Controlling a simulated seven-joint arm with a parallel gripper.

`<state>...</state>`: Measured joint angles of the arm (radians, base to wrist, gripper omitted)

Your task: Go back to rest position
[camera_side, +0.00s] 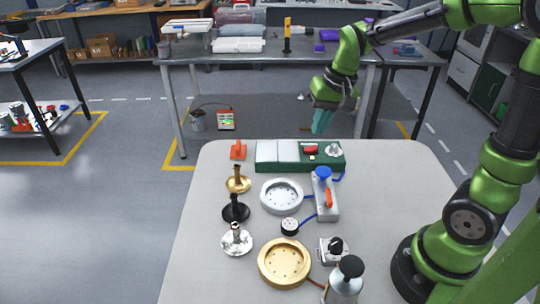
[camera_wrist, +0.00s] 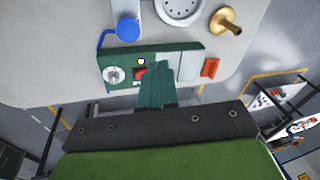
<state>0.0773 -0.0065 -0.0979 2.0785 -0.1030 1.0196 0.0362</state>
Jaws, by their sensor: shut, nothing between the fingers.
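My gripper (camera_side: 321,121) is held in the air over the back edge of the table, above and behind the green control box. Its teal fingers are shut together with nothing between them. In the wrist view the fingers (camera_wrist: 156,86) overlap the green box (camera_wrist: 117,58) in the picture and hide part of it. The green box (camera_side: 264,167) lies along the back of the table, with a red button (camera_side: 311,149) and a silver knob (camera_side: 333,150) on top. I cannot see a marked rest position.
A silver ring housing (camera_side: 265,197) and a gold one (camera_side: 264,275) lie on the table (camera_side: 205,280). Gold, black and silver stemmed parts stand at left. A blue-topped device (camera_side: 328,207), a black-topped canister (camera_side: 345,287) and an orange part (camera_side: 238,151) stand nearby. The left front is clear.

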